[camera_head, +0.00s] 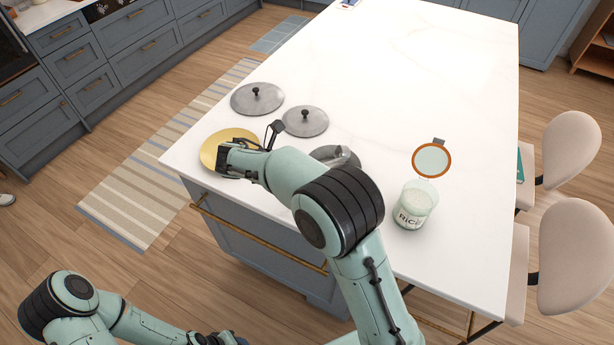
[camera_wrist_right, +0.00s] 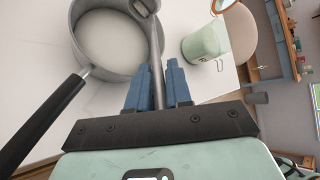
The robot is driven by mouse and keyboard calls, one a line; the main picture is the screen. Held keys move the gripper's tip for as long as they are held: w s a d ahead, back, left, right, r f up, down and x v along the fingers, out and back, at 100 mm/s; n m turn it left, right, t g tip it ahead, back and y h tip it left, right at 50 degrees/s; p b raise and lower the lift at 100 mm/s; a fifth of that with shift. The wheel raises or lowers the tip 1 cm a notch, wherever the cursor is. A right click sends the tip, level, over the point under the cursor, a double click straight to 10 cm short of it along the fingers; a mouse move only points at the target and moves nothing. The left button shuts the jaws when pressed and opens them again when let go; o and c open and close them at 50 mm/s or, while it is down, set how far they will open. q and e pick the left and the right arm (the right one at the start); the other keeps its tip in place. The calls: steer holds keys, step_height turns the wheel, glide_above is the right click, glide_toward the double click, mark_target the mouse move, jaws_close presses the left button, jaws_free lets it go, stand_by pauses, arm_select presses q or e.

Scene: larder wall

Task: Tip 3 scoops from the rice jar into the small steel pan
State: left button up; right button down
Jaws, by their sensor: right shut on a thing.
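The rice jar (camera_head: 414,207) is clear glass with a "RICE" label and stands open on the white worktop; it also shows in the right wrist view (camera_wrist_right: 205,45). The small steel pan (camera_wrist_right: 75,50), with a black handle (camera_wrist_right: 42,122), has a whitish layer inside. In the head view, the pan (camera_head: 340,156) is mostly behind my right arm. My right gripper (camera_wrist_right: 157,85) is shut on the steel scoop's handle (camera_wrist_right: 156,48).
The jar's orange-rimmed lid (camera_head: 432,160) lies behind the jar. Two knobbed steel lids (camera_head: 257,98) (camera_head: 305,121) and a gold round piece (camera_head: 211,151) lie near the left edge of the worktop. Stools (camera_head: 572,150) stand along the right. The worktop's far part is largely clear.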

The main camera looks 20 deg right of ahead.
arm_select(q)
steer(key=s+f+b, duration=0.3)
steer(key=s+f, duration=0.1)
steer(key=s, duration=0.1)
steer(key=w+r+p, duration=0.3)
steer(key=w+r, duration=0.1)
steer(key=shift+w, duration=0.4)
arm_select(e)
steer(key=s+d+r+m+t+y, duration=0.1)
steer(key=s+d+r+t+y, duration=0.1)
steer(key=d+r+y, duration=0.6)
steer(key=d+y, duration=0.1)
steer(key=y, duration=0.4)
steer(key=shift+d+r, duration=0.2)
steer(key=shift+d, duration=0.2)
